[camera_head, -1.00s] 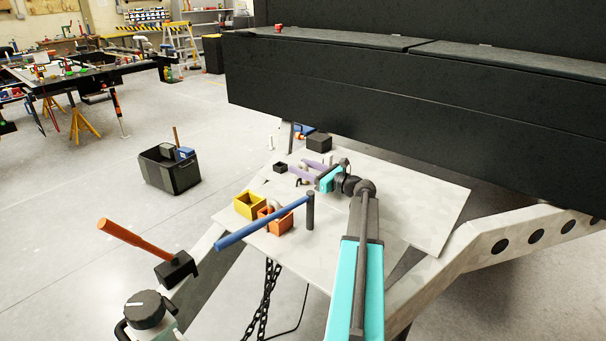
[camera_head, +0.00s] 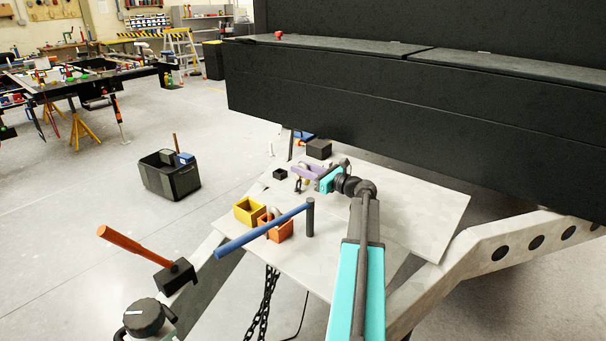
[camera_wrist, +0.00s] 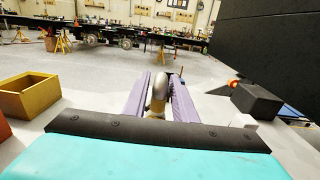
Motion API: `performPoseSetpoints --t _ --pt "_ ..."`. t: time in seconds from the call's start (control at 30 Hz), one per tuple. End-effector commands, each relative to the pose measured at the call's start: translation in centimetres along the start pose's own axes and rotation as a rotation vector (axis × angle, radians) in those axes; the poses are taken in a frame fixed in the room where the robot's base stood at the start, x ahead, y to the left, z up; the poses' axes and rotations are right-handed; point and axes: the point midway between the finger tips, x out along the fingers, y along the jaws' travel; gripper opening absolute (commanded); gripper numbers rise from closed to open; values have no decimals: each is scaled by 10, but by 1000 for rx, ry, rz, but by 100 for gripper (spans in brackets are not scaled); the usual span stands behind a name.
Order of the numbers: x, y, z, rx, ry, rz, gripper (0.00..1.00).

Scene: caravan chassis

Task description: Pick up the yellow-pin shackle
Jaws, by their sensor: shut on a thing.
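My gripper (camera_head: 306,171), with purple fingers, is over the far part of the pale board. In the wrist view the fingers (camera_wrist: 160,92) are shut on a shackle. Its rounded grey metal bow (camera_wrist: 160,84) stands up between them, with a yellowish part (camera_wrist: 154,106) low down. The lower part of the shackle is hidden by the fingers and the dark gripper edge. In the head view the fingers mostly cover it, and I cannot tell whether it touches the board.
A yellow bin (camera_head: 249,208) and an orange bin (camera_head: 276,232) stand on the board (camera_head: 420,205). A small black box (camera_head: 280,174) and a larger one (camera_head: 319,149) are near the gripper. The black chest (camera_head: 400,95) overhangs the back.

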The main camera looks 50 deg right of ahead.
Motion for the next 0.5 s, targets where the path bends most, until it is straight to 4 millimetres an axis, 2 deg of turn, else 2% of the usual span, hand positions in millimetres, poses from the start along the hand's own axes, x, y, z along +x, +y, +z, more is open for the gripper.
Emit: performPoseSetpoints --t 0.07,0.5 --pt "0 0 14 -3 -3 0 0" --pt "-54 35 18 0 -1 -2 0"
